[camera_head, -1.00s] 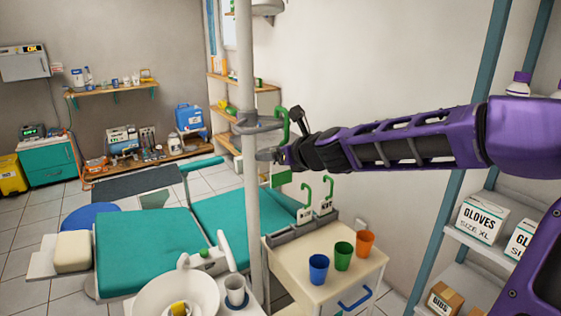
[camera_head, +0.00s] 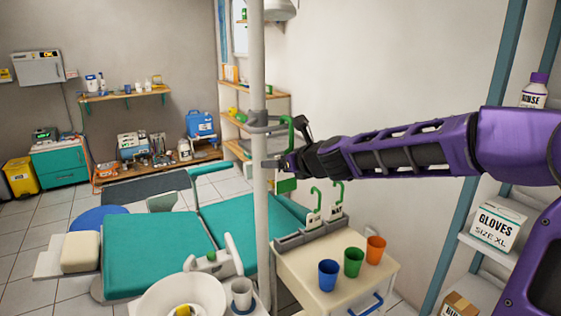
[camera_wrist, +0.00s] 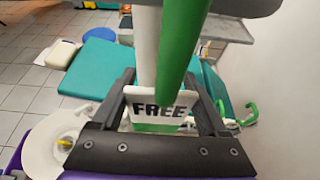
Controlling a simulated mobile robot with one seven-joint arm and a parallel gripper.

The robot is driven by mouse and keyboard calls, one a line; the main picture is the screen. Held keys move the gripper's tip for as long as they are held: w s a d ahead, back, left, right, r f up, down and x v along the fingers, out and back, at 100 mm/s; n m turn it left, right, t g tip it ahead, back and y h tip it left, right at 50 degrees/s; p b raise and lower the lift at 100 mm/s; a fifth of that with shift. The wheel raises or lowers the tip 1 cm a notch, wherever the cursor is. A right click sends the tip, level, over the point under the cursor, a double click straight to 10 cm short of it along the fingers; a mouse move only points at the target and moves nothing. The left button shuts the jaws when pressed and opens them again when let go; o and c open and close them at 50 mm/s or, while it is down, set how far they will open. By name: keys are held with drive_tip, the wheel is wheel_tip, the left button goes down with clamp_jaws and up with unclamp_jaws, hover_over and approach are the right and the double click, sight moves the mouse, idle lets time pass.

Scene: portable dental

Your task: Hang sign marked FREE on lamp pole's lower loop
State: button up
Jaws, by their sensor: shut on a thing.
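The sign marked FREE (camera_wrist: 158,106) is white with a green lower edge. It is between my gripper's (camera_wrist: 166,112) fingers in the wrist view, and my gripper (camera_head: 280,163) is shut on it beside the lamp pole (camera_head: 261,215). The sign's green hook (camera_head: 291,126) rises upright at the right end of the grey lower loop (camera_head: 262,124). The hook top is level with the loop; I cannot tell whether it passes through. In the wrist view the green stem (camera_wrist: 184,55) runs up in front of the white pole (camera_wrist: 147,50), with the hook's top out of view.
Two other green-hooked signs (camera_head: 315,218) stand in a grey rack on a white cart (camera_head: 300,262), with blue, green and orange cups (camera_head: 353,262). A teal dental chair (camera_head: 155,248) and white basin (camera_head: 180,300) are left.

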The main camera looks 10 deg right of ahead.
drive_tip(key=o, duration=1.2)
drive_tip(key=shift+o, duration=0.2)
